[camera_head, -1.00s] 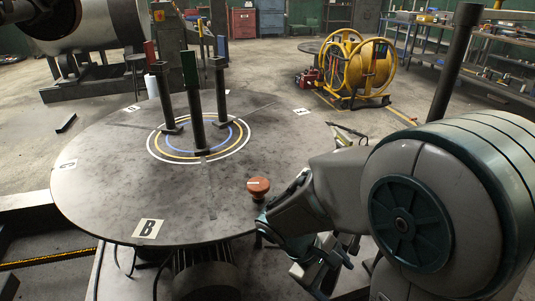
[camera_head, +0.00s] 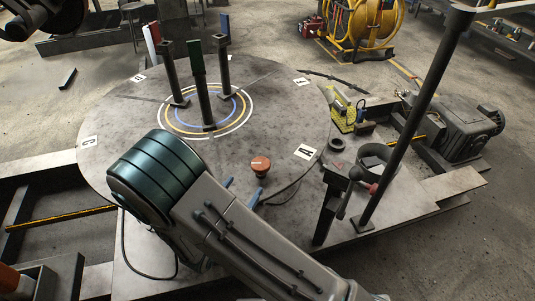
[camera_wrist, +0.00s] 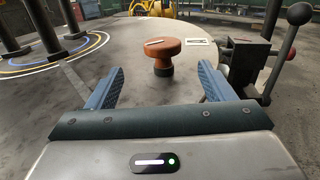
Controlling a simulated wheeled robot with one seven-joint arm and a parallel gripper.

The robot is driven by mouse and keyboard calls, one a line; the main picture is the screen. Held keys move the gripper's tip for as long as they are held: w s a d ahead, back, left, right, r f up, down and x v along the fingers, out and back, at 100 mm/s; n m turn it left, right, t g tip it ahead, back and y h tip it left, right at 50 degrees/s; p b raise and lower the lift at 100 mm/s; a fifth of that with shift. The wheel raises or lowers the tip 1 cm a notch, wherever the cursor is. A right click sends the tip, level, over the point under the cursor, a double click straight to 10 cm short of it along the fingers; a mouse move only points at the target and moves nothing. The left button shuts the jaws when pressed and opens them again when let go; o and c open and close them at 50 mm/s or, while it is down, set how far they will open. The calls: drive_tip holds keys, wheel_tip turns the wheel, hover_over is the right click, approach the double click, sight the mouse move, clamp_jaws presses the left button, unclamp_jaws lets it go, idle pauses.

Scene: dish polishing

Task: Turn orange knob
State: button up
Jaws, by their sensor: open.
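The orange knob (camera_head: 260,164) stands upright near the front edge of the round grey table (camera_head: 110,110), with a pale line across its top. In the wrist view the knob (camera_wrist: 162,55) is straight ahead, between and beyond the two blue fingers of my gripper (camera_wrist: 160,85). The fingers are apart, with nothing between them, and do not touch the knob. In the head view my gripper (camera_head: 243,190) is mostly hidden behind my arm; only blue finger parts show, just in front of the knob.
Dark posts (camera_head: 203,90) stand inside painted rings at the table's middle. A dark cable lies right of the knob.

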sight(265, 159)
drive_tip(key=p+x, duration=0.1)
drive_tip(key=x, duration=1.2)
drive_tip(key=shift+d+p, duration=0.25)
drive_tip(key=shift+p, duration=0.15)
drive_tip(key=c, duration=1)
drive_tip(key=shift+o, duration=0.2)
drive_tip(key=shift+d, duration=0.25)
drive_tip(key=shift+h, duration=0.3)
